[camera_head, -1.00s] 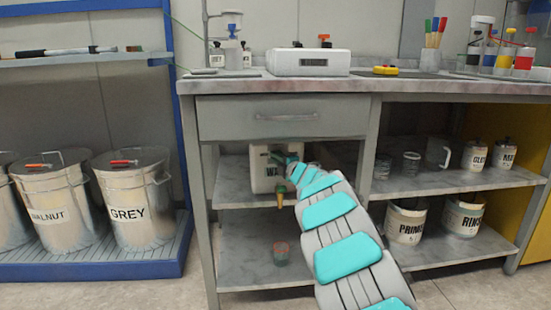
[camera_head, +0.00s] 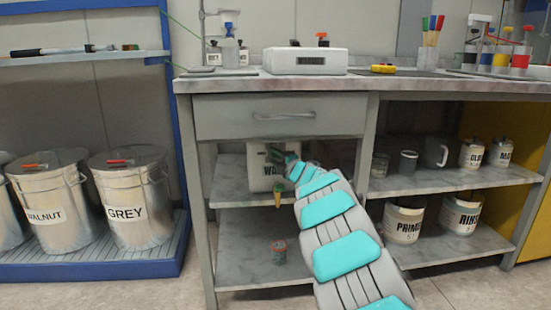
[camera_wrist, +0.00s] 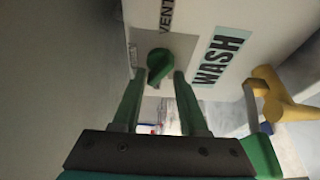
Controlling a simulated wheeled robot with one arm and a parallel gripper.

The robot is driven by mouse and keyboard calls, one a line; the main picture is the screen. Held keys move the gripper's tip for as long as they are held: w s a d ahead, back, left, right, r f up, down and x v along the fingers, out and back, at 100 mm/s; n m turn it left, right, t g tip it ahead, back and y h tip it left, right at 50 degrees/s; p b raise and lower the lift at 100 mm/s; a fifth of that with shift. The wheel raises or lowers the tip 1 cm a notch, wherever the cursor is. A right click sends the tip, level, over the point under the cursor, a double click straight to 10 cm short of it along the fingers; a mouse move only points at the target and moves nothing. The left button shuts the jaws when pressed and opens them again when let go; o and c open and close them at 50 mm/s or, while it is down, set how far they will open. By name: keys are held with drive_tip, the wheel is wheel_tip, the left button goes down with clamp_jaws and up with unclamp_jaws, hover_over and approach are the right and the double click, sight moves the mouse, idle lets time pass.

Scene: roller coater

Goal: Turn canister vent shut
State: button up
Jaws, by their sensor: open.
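The white wash canister (camera_head: 262,176) stands on the bench's upper inner shelf. It also shows in the wrist view (camera_wrist: 200,15), with a "VENT" label, a "WASH" label and a round green vent knob (camera_wrist: 159,62). My gripper (camera_wrist: 160,78) is open, its two green fingers reaching to the knob, one on each side of its near edge. I cannot tell whether they touch it. In the head view my gripper (camera_head: 277,155) is at the canister's upper front and hides the knob. A yellow tap (camera_wrist: 285,100) projects from the canister at the right of the wrist view.
The bench drawer (camera_head: 285,116) is just above the canister. A bench upright (camera_head: 367,150) stands right of my arm. Primer and rinse tubs (camera_head: 404,222) stand on the lower right shelf.

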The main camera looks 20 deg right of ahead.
drive_tip(key=shift+a, duration=0.1)
drive_tip(key=s+d, duration=0.1)
drive_tip(key=s, duration=0.6)
drive_tip(key=shift+s, duration=0.35)
